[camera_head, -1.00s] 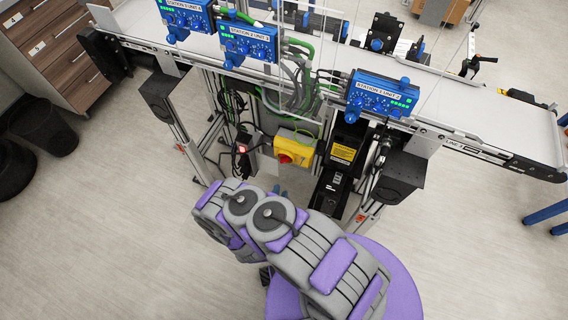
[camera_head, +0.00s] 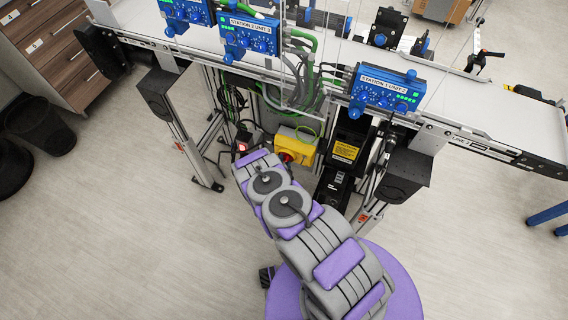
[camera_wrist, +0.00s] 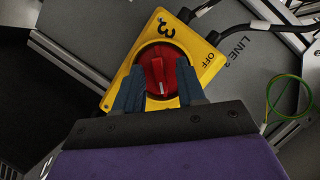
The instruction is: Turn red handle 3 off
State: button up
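A gap shows between fingers and bar; I cannot tell whether the tips touch the dial. In the head view, the yellow box (camera_head: 303,146) hangs under the conveyor, and the red handle (camera_head: 284,157) is partly hidden by my arm.
The conveyor (camera_head: 460,118) runs above the box, with blue station units (camera_head: 385,92) on its front edge. Cables (camera_head: 300,85) hang close by. A black unit with a yellow label (camera_head: 346,151) stands right of the box. Open floor lies to the left.

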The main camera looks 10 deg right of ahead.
jog(key=shift+w+f, duration=0.1)
jog(key=shift+w, duration=0.15)
jog(key=shift+d, duration=0.15)
jog(key=shift+c, duration=1.3)
grip_shut()
